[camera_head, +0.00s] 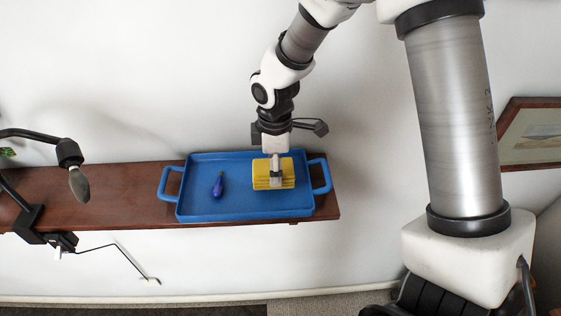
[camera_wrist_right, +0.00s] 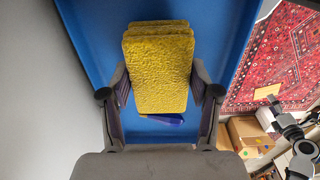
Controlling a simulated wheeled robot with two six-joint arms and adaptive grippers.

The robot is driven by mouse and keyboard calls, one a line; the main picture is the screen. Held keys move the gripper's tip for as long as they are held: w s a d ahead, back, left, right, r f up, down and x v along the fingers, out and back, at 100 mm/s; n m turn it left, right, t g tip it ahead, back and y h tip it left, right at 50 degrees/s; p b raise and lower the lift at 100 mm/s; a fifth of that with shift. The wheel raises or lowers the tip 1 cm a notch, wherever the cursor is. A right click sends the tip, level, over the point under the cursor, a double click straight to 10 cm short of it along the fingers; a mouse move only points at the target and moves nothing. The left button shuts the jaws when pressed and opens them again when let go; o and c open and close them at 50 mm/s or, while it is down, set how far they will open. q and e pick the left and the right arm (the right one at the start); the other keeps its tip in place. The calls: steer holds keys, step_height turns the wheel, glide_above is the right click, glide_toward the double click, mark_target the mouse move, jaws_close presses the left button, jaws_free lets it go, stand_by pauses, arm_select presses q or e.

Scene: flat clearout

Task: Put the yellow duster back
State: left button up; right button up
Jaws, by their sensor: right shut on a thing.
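The yellow duster (camera_head: 262,174) is a thick, layered block at the right part of the blue tray (camera_head: 240,207). My right gripper (camera_head: 276,178) reaches down from above and is shut on it. In the right wrist view the duster (camera_wrist_right: 160,65) fills the space between the two fingers, one on each side. The tray (camera_wrist_right: 235,20) lies behind it there. I cannot tell whether the duster touches the tray floor.
A small dark blue object (camera_head: 218,185) lies in the left part of the tray. The tray stands on a brown wooden shelf (camera_head: 110,190) against a white wall. A black lamp (camera_head: 70,155) is at the far left. A framed picture (camera_head: 530,135) hangs at the right.

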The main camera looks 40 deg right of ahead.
steer(key=shift+s+a+f, duration=0.15)
steer(key=shift+s+f, duration=0.35)
steer(key=shift+f, duration=0.25)
steer(key=shift+s+a, duration=0.15)
steer(key=shift+s, duration=0.1)
steer(key=o, duration=1)
steer(key=shift+w+f, duration=0.15)
steer(key=shift+w, duration=0.1)
steer(key=shift+o, duration=1.4)
steer(key=shift+w+d+f, duration=0.15)
steer(key=shift+w+d, duration=0.15)
steer(key=shift+d, duration=0.05)
steer(key=shift+s+a+r, duration=0.2)
steer(key=shift+s+r, duration=0.1)
arm_select(q)
steer(key=shift+s+a+f+b, duration=0.1)
steer(key=shift+f+b, duration=0.5)
steer(key=shift+s+a+f+b, duration=0.1)
steer(key=shift+f+b, duration=0.5)
arm_select(e)
step_height(320, 180, up, 12)
steer(key=shift+f, duration=0.15)
steer(key=shift+w+d, duration=0.1)
